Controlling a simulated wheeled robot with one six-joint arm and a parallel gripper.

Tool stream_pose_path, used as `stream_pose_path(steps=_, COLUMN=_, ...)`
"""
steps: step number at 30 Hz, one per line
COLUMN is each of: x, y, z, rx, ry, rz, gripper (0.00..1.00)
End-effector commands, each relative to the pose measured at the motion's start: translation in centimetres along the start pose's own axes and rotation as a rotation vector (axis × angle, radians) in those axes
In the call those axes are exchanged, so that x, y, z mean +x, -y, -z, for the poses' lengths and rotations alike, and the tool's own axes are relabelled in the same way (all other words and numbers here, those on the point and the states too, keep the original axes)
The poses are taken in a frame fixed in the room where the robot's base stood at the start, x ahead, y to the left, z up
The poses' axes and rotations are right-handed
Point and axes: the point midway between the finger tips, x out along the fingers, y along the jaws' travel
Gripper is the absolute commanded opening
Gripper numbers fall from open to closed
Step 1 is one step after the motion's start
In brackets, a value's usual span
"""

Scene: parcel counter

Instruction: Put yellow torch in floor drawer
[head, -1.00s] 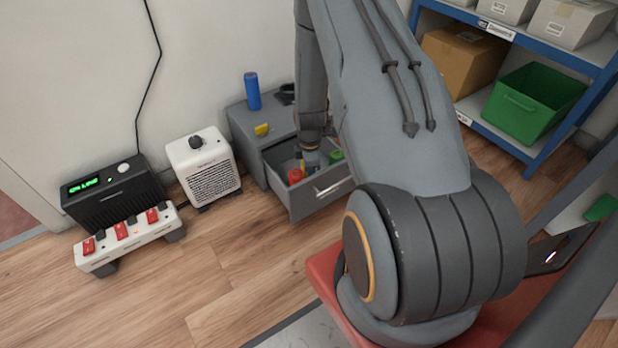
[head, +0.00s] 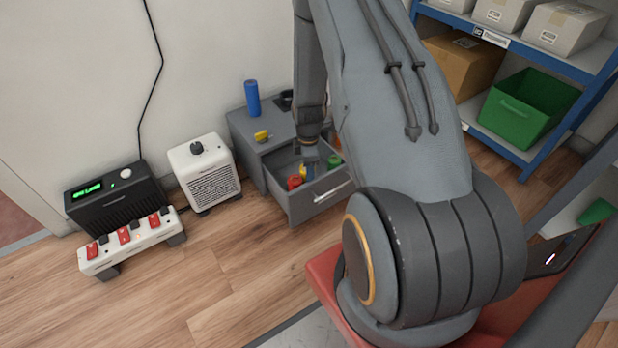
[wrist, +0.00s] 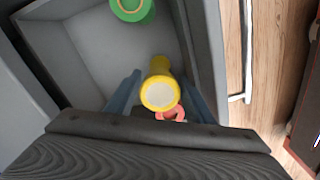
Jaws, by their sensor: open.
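The yellow torch (wrist: 160,82) is in the open floor drawer (wrist: 70,50), between my gripper's blue-grey fingers. Its pale round end faces the wrist camera. My gripper (wrist: 157,100) is open around it, with gaps showing beside the torch. In the head view my gripper (head: 309,164) is down in the drawer (head: 322,197), and a bit of the yellow torch (head: 307,172) shows under it. A red ring-shaped thing (wrist: 172,114) is close beside the torch. Whether the torch rests on the drawer floor is hard to see.
A green roll (wrist: 131,8) also lies in the drawer. A blue cylinder (head: 252,98) and a small yellow block (head: 262,136) stand on the grey cabinet (head: 243,125). A white heater (head: 206,175) and power strip (head: 130,242) are left; a blue shelf (head: 525,165) is right.

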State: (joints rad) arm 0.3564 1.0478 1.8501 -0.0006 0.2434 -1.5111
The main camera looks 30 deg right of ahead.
Motion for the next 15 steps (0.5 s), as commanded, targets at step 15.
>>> stream_pose_path(steps=15, x=-7.5, y=0.0, z=0.0, rx=0.000, ry=0.000, rz=0.000, gripper=0.48)
